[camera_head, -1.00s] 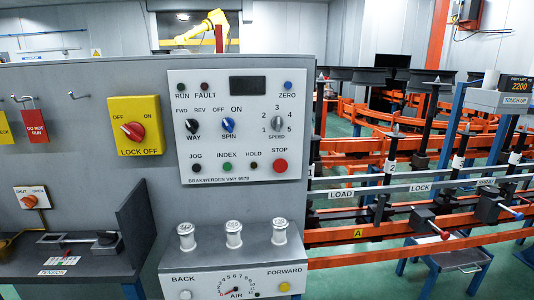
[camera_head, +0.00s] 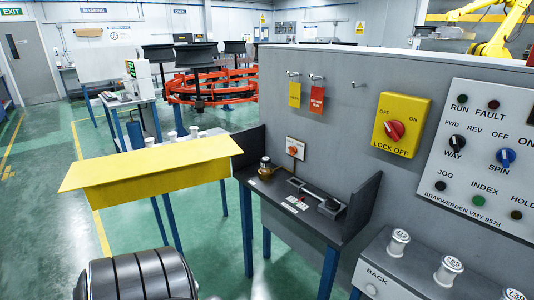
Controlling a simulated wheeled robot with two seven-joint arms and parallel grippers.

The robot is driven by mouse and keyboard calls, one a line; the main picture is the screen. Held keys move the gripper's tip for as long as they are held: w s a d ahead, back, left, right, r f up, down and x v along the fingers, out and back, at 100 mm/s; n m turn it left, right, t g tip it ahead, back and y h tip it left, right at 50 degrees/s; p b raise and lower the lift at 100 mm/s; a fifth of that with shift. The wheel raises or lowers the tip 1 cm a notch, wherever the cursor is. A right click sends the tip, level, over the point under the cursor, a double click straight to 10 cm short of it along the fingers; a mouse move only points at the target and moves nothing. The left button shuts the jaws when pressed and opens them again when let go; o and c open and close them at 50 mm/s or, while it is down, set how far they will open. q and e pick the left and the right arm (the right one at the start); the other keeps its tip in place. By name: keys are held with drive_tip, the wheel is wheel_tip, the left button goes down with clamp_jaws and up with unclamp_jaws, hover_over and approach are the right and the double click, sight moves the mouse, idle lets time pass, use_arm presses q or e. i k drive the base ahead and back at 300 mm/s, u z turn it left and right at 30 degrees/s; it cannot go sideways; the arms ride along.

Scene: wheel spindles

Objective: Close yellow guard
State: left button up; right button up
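The yellow guard (camera_head: 150,180) is at the left of the head view. It is a long panel with a flat top and a front face that hangs down, and its right end lies near the dark bench. I cannot tell from here how it is hinged or whether it is open or shut. Neither of my grippers is in view, and nothing is seen touching the guard.
A grey control panel (camera_head: 480,160) with a yellow lock-off switch (camera_head: 402,125) stands at the right. A dark bench (camera_head: 275,205) sits beside the guard. A black ribbed round part (camera_head: 138,277) is at the bottom left. Green floor is clear at the far left.

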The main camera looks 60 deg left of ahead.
sight(108, 181)
drive_tip(key=k, duration=1.65)
drive_tip(key=u, duration=3)
drive_tip(key=i, duration=4.5)
drive_tip(key=z, duration=2.85)
